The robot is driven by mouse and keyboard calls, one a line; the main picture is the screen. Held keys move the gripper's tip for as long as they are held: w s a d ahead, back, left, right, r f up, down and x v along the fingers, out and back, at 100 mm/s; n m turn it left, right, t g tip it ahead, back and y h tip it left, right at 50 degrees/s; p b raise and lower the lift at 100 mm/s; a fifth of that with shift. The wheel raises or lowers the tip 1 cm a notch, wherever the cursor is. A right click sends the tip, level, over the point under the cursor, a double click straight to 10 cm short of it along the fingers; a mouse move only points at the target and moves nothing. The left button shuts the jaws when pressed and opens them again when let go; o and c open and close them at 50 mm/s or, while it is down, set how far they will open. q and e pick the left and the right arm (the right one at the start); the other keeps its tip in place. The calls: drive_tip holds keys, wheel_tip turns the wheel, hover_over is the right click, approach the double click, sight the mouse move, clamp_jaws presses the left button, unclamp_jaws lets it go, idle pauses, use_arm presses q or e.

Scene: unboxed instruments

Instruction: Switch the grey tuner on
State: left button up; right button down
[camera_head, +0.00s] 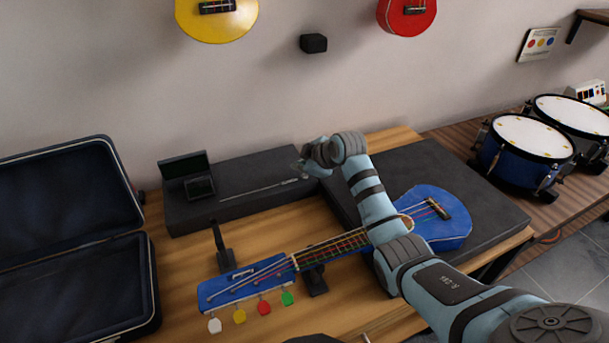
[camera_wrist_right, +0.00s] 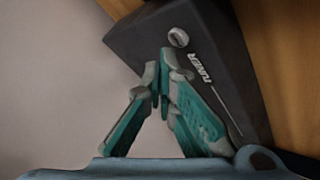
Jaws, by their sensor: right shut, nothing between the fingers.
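The tuner is a long dark grey box (camera_head: 240,190) at the back of the wooden table in the head view. In the right wrist view the tuner (camera_wrist_right: 225,75) carries the white word TUNER and a round silver button or knob (camera_wrist_right: 178,37) near its end. My right gripper (camera_head: 304,168) is at the tuner's right end, and in the right wrist view its fingertips (camera_wrist_right: 164,62) are shut and empty, just short of the silver knob. I cannot tell whether they touch the tuner. My left gripper is not in view.
A small black screen unit (camera_head: 187,175) stands on the tuner's left part. A blue guitar (camera_head: 430,225) lies across the table under my right arm, its neck on a black support. An open dark case (camera_head: 75,240) is at left. Drums (camera_head: 525,140) stand at right.

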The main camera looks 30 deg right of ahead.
sight(303, 177)
drive_tip(key=shift+f, duration=0.1)
idle(0.3)
drive_tip(key=shift+f, duration=0.35)
drive_tip(key=shift+f, duration=0.2)
drive_tip(key=shift+r, duration=0.1)
drive_tip(key=shift+r+p, duration=0.6)
drive_tip(key=shift+p, duration=0.45)
wheel_tip(303, 177, up, 6)
drive_tip(key=p, duration=0.6)
